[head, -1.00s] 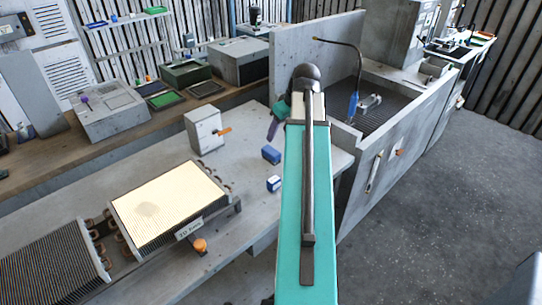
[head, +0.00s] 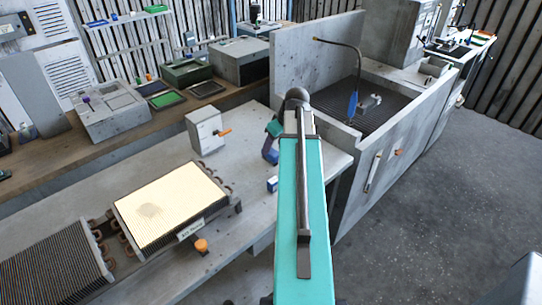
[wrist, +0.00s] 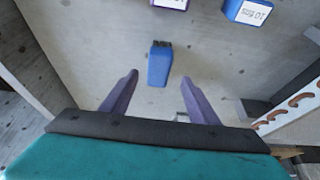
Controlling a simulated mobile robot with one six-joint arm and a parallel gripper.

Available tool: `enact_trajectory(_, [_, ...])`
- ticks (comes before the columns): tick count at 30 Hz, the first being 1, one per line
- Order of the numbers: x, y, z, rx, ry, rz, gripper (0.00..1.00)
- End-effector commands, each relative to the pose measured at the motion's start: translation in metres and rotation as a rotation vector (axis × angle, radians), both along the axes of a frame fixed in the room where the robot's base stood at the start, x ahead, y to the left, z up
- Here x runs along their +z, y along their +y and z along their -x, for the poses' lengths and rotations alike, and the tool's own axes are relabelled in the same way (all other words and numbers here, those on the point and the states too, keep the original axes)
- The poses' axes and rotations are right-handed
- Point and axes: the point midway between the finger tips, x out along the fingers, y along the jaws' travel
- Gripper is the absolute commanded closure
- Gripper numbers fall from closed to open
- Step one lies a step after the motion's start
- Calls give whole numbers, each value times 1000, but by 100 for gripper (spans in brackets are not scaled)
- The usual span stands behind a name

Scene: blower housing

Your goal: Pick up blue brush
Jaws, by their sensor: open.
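The blue brush (wrist: 159,66) shows in the wrist view as a small blue block with dark bristles at its upper end, lying on the grey bench top. My gripper (wrist: 158,77) is open, its two purple fingers apart and empty. The brush appears between and just beyond the fingertips, with no contact visible. In the head view my gripper (head: 271,151) hangs over the bench, left of my arm. I cannot clearly make out the brush there; the gripper or arm may hide it.
A blue labelled box (wrist: 248,12) and a purple-blue labelled box (wrist: 170,3) lie near the brush. A grey box with an orange lever (head: 205,130) stands left of my gripper. A finned heat exchanger (head: 170,208) lies nearer. A walled wash bay (head: 395,105) stands right.

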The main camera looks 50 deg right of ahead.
Motion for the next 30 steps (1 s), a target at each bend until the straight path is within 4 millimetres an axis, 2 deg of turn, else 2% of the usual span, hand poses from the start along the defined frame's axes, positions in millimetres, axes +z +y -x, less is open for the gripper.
enact_trajectory(19, [-8, -1, -3, -1, 1, 0, 45])
enact_trajectory(30, [-29, -5, -11, -1, 1, -2, 45])
